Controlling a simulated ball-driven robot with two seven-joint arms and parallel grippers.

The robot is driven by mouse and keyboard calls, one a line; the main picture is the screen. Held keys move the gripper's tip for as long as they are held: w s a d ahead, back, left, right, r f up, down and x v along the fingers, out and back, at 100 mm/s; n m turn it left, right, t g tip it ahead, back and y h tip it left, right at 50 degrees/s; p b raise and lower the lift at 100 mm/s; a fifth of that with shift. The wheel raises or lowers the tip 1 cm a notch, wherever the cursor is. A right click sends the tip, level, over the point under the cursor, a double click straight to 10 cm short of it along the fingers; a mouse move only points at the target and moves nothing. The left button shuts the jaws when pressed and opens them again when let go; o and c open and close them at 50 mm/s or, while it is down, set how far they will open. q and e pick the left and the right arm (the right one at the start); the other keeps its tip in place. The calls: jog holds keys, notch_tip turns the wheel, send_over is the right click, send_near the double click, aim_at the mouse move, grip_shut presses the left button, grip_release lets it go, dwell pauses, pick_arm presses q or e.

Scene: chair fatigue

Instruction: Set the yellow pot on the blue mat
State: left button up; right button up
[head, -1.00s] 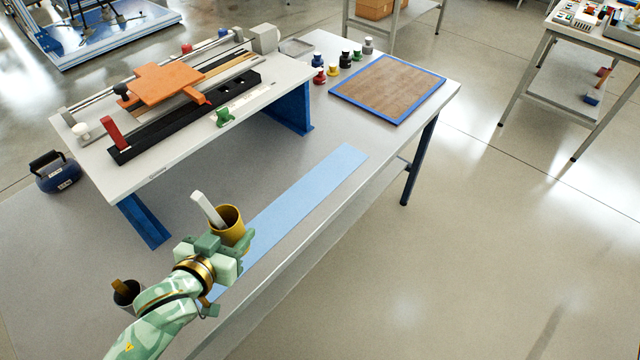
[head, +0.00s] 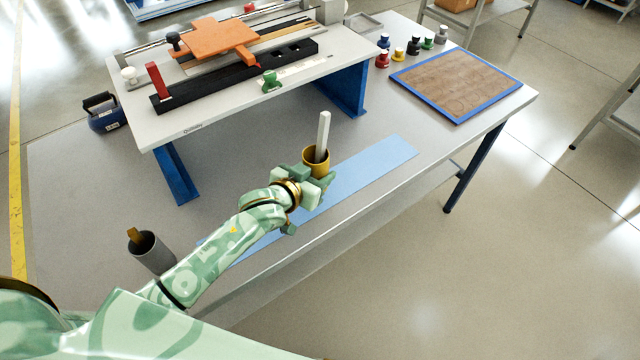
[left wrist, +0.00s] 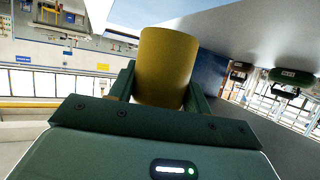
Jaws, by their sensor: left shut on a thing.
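The yellow pot (head: 314,163) is upright in my left gripper (head: 318,178), with a white bar standing in it. The gripper is shut on the pot's sides. In the left wrist view the pot (left wrist: 166,65) sits between the two dark green fingers. The blue mat (head: 375,163) is a long strip along the table's front edge. The pot appears over the mat's far edge near its middle; I cannot tell whether it touches it. My arm hides part of the mat's near end. My right gripper is not in view.
A grey pot (head: 152,252) with a brown piece in it stands left of my arm. A raised white bench (head: 215,112) with an orange plate (head: 217,41) stands behind. A blue-framed wooden board (head: 457,84) and several small coloured weights are at the back right.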

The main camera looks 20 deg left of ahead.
pick_arm(q)
jog(key=shift+w+d+f, duration=0.1)
jog(key=shift+w+f, duration=0.45)
jog(key=shift+f, duration=0.1)
jog(key=shift+w+d+f+b, duration=0.15)
jog(key=shift+f+b, duration=0.8)
jog(key=shift+f, duration=0.75)
jog(key=shift+f, duration=0.1)
jog(key=o, duration=1)
jog(key=shift+s+r, duration=0.2)
jog(key=shift+s, duration=0.05)
jog(key=p+v, duration=0.3)
jog(key=v, duration=0.7)
jog(key=shift+s+a+r, duration=0.1)
jog(key=shift+s+a, duration=0.05)
jog(key=shift+a, duration=0.1)
jog(key=shift+s+a+r, duration=0.15)
jog(key=shift+s+a, duration=0.05)
jog(key=shift+s, duration=0.35)
